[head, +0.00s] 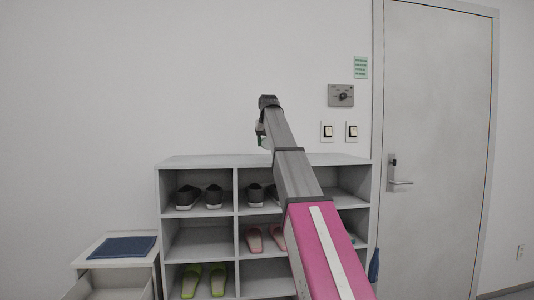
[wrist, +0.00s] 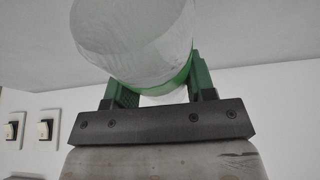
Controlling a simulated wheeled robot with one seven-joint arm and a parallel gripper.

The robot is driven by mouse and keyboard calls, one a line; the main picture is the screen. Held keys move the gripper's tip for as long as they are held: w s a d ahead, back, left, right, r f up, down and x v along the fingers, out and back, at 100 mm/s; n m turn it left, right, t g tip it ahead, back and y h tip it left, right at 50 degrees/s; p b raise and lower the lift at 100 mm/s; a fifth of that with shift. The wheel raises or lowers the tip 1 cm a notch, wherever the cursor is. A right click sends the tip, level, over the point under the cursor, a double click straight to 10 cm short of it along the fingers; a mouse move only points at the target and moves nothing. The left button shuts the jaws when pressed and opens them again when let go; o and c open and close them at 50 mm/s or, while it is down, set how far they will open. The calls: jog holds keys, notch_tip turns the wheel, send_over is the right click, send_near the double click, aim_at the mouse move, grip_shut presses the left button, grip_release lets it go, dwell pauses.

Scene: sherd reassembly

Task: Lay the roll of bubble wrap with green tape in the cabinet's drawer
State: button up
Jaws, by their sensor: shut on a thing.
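The roll of bubble wrap (wrist: 135,40) is whitish and translucent, with a band of green tape (wrist: 180,75) near its lower end. My gripper (wrist: 162,82) is shut on it, with a green finger on each side at the taped part. In the head view my gripper (head: 261,138) is small and far off, held up in front of the wall above the shoe rack; the roll is mostly hidden there. The cabinet (head: 92,254) stands at the lower left. Its drawer (head: 118,294) is pulled out, and the visible part of its inside looks empty. The picture's bottom edge cuts it off.
A blue folded cloth (head: 118,247) lies on the cabinet top. A grey shoe rack (head: 200,162) holding several shoes and slippers stands right of the cabinet, under my arm. Switches (head: 327,131) and a control panel (head: 341,95) are on the wall. A door (head: 435,130) is at right.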

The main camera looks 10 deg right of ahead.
jog(key=shift+w+d+f, duration=0.3)
jog(key=shift+d, duration=0.05)
jog(key=shift+f, duration=1.95)
jog(key=shift+f, duration=0.1)
jog(key=o, duration=0.9)
